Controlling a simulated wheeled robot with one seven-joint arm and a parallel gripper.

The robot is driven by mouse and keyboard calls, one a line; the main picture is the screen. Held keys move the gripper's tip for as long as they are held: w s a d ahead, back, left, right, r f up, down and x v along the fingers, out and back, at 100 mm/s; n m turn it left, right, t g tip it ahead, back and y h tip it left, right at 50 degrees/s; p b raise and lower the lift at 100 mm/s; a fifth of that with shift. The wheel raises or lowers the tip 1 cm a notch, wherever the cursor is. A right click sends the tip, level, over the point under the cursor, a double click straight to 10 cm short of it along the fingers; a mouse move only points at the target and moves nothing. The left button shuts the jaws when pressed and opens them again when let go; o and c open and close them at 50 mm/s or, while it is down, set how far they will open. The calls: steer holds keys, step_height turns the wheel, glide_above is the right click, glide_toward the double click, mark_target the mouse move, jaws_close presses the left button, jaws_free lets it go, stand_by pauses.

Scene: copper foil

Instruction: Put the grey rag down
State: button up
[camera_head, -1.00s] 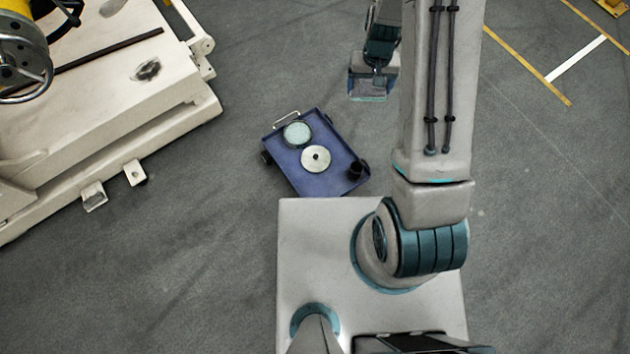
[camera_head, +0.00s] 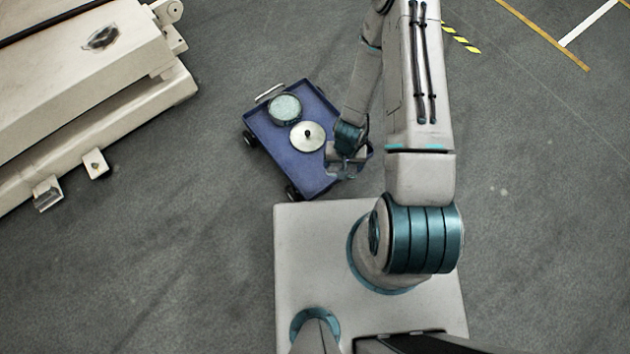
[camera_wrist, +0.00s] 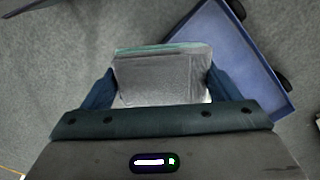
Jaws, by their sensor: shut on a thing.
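The grey rag (camera_wrist: 160,78) is a flat, folded grey piece with a teal edge in the wrist view. My gripper (camera_wrist: 158,88) is shut on it, with a dark blue finger at each side. In the head view my gripper (camera_head: 346,165) is over the right front part of the blue cart (camera_head: 315,178). The arm hides that corner, and the rag is hard to make out there. I cannot tell its height above the cart. In the wrist view the cart (camera_wrist: 250,62) lies to the right, partly behind the rag.
On the cart are a pale round dish (camera_head: 285,108) and a silver disc with a dark knob (camera_head: 308,137). Its front left surface is bare. A beige machine (camera_head: 125,60) stands at the upper left. The grey floor on the right is clear.

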steer(key=s+f+b, duration=0.3)
steer(key=f, duration=0.4)
steer(key=b, duration=0.4)
glide_above(316, 176)
step_height(316, 176, down, 7)
steer(key=shift+r, duration=0.2)
steer(key=shift+w+f+b, duration=0.1)
steer(key=shift+f+b, duration=1)
steer(key=shift+f, duration=0.85)
steer(key=shift+f, duration=0.1)
steer(key=shift+f, duration=0.15)
steer(key=o, duration=0.8)
steer(key=shift+r, duration=0.2)
